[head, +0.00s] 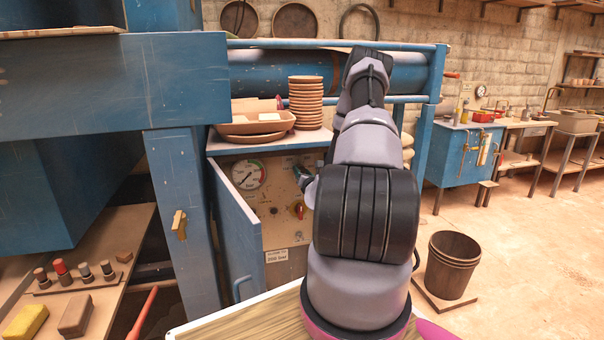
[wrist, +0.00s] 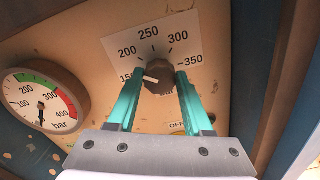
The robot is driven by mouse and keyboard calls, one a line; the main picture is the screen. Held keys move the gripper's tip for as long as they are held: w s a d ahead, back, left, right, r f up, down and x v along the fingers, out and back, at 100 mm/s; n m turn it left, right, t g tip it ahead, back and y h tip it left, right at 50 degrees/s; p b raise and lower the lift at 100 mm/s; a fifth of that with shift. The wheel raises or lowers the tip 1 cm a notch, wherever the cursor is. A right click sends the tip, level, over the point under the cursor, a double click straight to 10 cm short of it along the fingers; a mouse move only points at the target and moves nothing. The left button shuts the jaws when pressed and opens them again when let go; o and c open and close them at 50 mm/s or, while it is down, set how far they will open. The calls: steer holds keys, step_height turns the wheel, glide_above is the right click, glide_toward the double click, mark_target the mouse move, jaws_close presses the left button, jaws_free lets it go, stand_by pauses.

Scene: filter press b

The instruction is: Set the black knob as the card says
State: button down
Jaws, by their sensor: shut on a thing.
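The black knob (wrist: 160,74) sits on a white dial plate (wrist: 135,44) marked from 150 to 350. The white mark on its left side points toward 150. My gripper (wrist: 160,82) is shut on the knob, with one teal finger on either side of it. In the head view my gripper (head: 303,178) is at the panel, and the knob cannot be made out there. A small white card (head: 277,256) is low on the panel; its print is too small to read surely.
A pressure gauge (head: 248,175) is left of the knob and a red switch (head: 298,210) is below it. An open blue cabinet door (head: 238,235) stands to the left. Clay dishes (head: 306,100) are stacked on the shelf above. A bucket (head: 452,265) stands on the floor at right.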

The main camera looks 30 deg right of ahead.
steer(key=shift+m, duration=0.7)
steer(key=shift+c, duration=1.5)
jaws_free()
steer(key=v, duration=1)
steer(key=shift+s, duration=0.4)
steer(key=shift+s, duration=0.1)
